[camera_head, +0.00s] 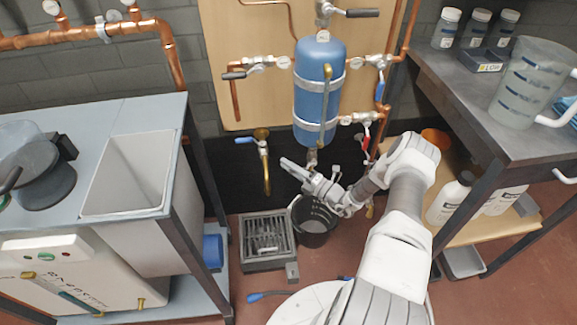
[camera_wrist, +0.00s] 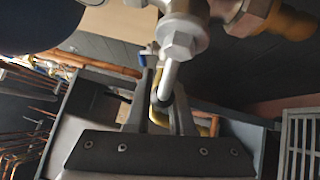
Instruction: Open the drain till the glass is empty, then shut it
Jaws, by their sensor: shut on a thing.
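The blue tank (camera_head: 318,90) hangs on a wooden board, with an upright brass-coloured tube (camera_head: 327,92), apparently the sight glass, on its front. I cannot read a level in it. The drain valve (camera_head: 312,157) is under the tank. In the wrist view its metal body (camera_wrist: 184,36) fills the top middle, and its pale lever (camera_wrist: 169,78) points down between my fingers. My gripper (camera_wrist: 160,98) is shut on this lever; in the head view my gripper (camera_head: 311,174) is just below the valve. A black bucket (camera_head: 314,239) stands on the floor below, partly hidden by my arm. No stream of water is visible.
A floor drain grate (camera_head: 266,239) lies left of the bucket. A brass tap with a blue handle (camera_head: 246,140) is left of the tank. A sink bench (camera_head: 129,175) stands left; a grey bench with a clear jug (camera_head: 524,85) stands right. A red-handled valve (camera_head: 366,138) is close right.

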